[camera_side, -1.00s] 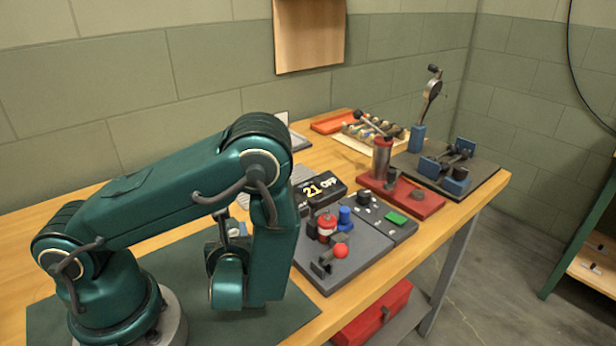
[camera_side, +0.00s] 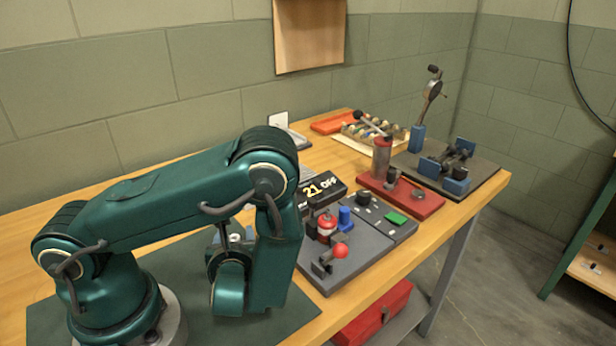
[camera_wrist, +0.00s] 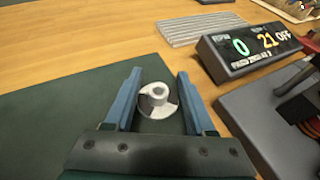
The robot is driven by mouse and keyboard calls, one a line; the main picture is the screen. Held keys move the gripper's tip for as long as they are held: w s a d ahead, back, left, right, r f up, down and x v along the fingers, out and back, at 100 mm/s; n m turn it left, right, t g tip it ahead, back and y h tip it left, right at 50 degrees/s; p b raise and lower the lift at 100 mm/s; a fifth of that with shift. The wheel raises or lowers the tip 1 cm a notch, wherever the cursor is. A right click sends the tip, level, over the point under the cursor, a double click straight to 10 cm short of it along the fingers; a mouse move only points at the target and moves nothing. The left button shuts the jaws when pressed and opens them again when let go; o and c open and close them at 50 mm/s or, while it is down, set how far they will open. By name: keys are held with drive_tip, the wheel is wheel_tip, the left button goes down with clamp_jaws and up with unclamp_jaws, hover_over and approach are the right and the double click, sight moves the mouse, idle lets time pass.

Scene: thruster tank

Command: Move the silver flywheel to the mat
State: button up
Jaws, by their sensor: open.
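The silver flywheel (camera_wrist: 151,104) is a small round disc with a raised hub. In the wrist view it sits between the two fingers of my gripper (camera_wrist: 160,75), with the dark green mat (camera_wrist: 60,115) around and behind it. The blue fingers are open, one on each side, with a narrow gap to the disc visible. I cannot tell whether it rests on the mat or how high the fingertips are. In the side view the mat (camera_side: 50,318) lies under my arm, which hides most of the gripper and flywheel.
A grey panel (camera_side: 347,262) with a red-ball lever stands right of the mat. A display reading 21 OFF (camera_side: 322,190) and a ribbed grey plate (camera_wrist: 203,28) lie behind. A red tray (camera_side: 420,203) is further right. Bare wood shows behind the mat.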

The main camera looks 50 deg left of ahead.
drive_tip(key=v, duration=1.1)
drive_tip(key=shift+d, duration=0.1)
drive_tip(key=shift+s+d+r, duration=0.15)
drive_tip(key=shift+s+r+n, duration=0.1)
drive_tip(key=shift+s+n, duration=0.05)
drive_tip(key=shift+n, duration=0.15)
drive_tip(key=shift+s+r+n+g, duration=0.2)
drive_tip(key=shift+s+n+g, duration=0.05)
drive_tip(key=shift+n+g, duration=0.45)
drive_tip(key=n+g+h, duration=0.1)
drive_tip(key=n, duration=0.1)
drive_tip(key=s+r+n+g+h, duration=0.1)
drive_tip(key=n, duration=0.1)
drive_tip(key=s+n+g+h, duration=0.1)
drive_tip(key=n+g, duration=0.1)
drive_tip(key=shift+s+r+n, duration=0.2)
drive_tip(key=shift+r+n, duration=0.1)
drive_tip(key=shift+n, duration=0.1)
drive_tip(key=w+d+r+n+t+h, duration=0.2)
drive_tip(key=r+n+t+h, duration=0.3)
drive_tip(key=r+n+h, duration=0.4)
drive_tip(key=d+n, duration=0.1)
drive_tip(key=n, duration=0.4)
drive_tip(key=shift+w+d+r+n, duration=0.2)
drive_tip(key=shift+d+r+n, duration=0.1)
drive_tip(key=shift+n, duration=0.1)
